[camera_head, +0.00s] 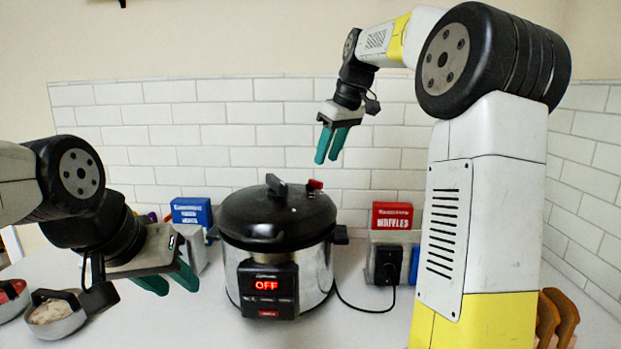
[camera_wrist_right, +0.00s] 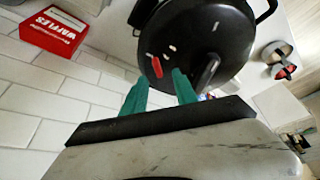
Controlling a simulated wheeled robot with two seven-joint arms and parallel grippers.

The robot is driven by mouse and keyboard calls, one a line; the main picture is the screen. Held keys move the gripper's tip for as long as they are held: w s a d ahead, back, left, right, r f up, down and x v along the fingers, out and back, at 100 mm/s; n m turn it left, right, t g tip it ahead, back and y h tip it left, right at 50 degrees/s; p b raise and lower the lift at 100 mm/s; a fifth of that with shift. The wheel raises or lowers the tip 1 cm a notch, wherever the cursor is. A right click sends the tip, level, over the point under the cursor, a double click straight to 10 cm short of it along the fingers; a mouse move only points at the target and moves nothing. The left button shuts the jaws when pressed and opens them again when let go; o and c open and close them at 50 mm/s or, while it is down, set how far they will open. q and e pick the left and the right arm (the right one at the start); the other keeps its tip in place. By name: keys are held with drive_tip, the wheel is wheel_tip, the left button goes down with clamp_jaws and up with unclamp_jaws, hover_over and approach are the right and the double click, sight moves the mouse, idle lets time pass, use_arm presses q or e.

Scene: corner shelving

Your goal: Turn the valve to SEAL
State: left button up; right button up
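The pressure cooker (camera_head: 232,268) stands on the counter with its black lid (camera_head: 265,215) on and its display reading OFF. The red valve (camera_head: 315,185) sits on the lid's rear right. In the right wrist view the valve (camera_wrist_right: 156,67) appears just beyond and between the fingertips. I cannot read its marking. My right gripper (camera_head: 328,160) is open and empty, above the valve and apart from it. It also shows in the right wrist view (camera_wrist_right: 159,76), teal fingers spread. My left gripper (camera_head: 179,289) is open and empty, low at the left of the cooker.
A red waffle box (camera_head: 392,215) stands on a toaster at the right, and a blue box (camera_head: 191,211) is at the left. A black lid handle (camera_head: 276,184) rises beside the valve. Bowls (camera_head: 55,317) stand at far left. A cord (camera_head: 365,310) lies on the counter.

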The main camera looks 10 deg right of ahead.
sight(317, 181)
drive_tip(key=x, duration=0.5)
drive_tip(key=w+x, duration=0.1)
drive_tip(key=x, duration=0.2)
drive_tip(key=shift+d, duration=0.1)
drive_tip(key=shift+r, duration=0.1)
clamp_jaws()
